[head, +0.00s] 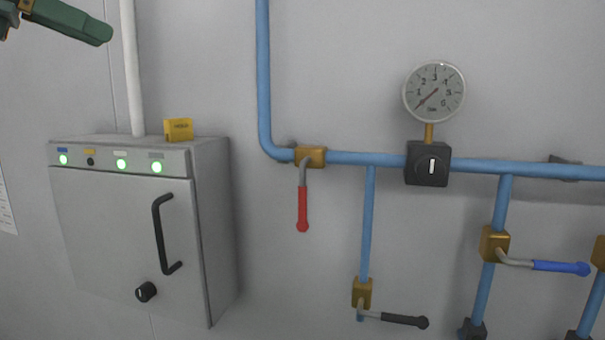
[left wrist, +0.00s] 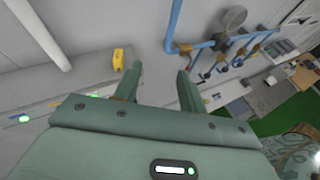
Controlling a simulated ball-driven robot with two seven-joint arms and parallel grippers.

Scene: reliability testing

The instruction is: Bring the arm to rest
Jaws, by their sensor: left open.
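My left gripper (head: 70,20) is at the top left corner of the head view, only partly in frame, above and left of the grey cabinet. In the left wrist view its two green fingers (left wrist: 157,85) stand apart with nothing between them. Bare wall shows behind the gap. My right gripper is in neither view.
A grey cabinet (head: 120,240) with a black handle, knob and green lamps is on the wall. A yellow block (head: 178,129) sits on its top. Blue pipes (head: 366,215) carry a gauge (head: 433,92), a red-handled valve (head: 302,205) and a blue-handled valve (head: 555,267).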

